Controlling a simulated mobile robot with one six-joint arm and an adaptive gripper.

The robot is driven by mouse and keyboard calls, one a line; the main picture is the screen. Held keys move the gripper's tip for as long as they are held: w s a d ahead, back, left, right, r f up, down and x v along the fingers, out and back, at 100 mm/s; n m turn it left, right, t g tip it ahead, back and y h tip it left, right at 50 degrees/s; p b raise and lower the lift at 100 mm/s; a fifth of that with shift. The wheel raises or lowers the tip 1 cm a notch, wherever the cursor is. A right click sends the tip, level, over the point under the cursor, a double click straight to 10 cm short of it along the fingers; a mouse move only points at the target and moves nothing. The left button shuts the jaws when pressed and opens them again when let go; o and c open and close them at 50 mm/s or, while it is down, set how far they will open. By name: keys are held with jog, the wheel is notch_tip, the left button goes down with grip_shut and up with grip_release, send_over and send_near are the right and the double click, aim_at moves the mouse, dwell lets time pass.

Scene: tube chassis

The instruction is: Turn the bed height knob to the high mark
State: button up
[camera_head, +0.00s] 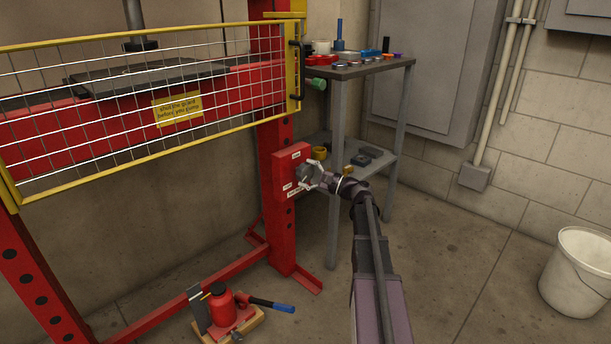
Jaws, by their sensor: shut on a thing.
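The bed height knob (302,172) is a small dark knob on a red control box on the right post of the red press. The box (291,155) carries small white labels at its top, left and bottom; their text is too small to read. My gripper (310,175) reaches in from the right and is shut on the knob. Its fingers hide part of the knob, so I cannot tell which label the knob points at.
A yellow mesh guard (150,90) spans the press above left. A grey shelf stand (337,180) with small parts stands close behind my gripper. A white bucket (577,270) stands right; floor between is clear.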

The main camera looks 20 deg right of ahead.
jog(key=o, duration=0.8)
